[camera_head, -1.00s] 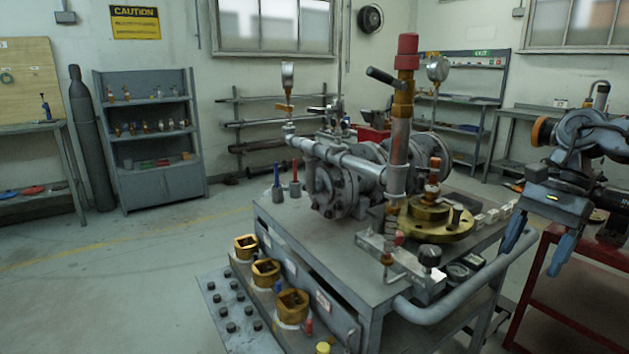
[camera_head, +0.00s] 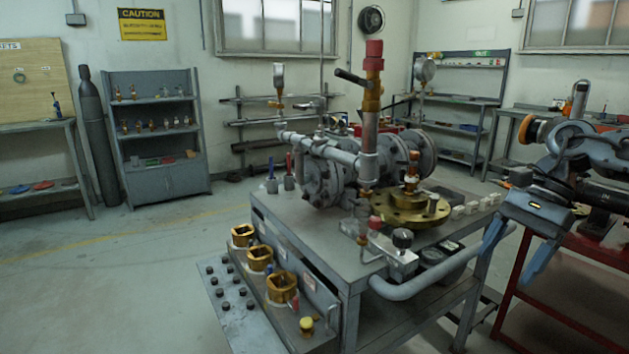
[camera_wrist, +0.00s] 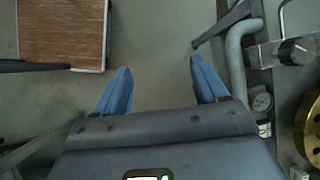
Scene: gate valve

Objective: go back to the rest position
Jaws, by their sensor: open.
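My gripper (camera_head: 508,268) hangs at the right of the head view, beside the right end of the grey cart (camera_head: 330,235), with its two blue fingers pointing down. The fingers are spread apart and nothing is between them. In the wrist view my gripper (camera_wrist: 160,85) is open over bare floor, clear of the cart's curved grey handle (camera_wrist: 236,60) to its right. The valve assembly (camera_head: 325,175), with grey pipes and flanges and a red-topped upright post, stands on the cart to the left of my gripper.
A brass flange (camera_head: 402,212) and a small block with a black knob (camera_head: 402,240) sit on the cart top near its handle. A red-framed table (camera_head: 560,300) is at the right. Brass sockets (camera_head: 282,288) line the cart's lower left. The floor (camera_head: 120,290) on the left is clear.

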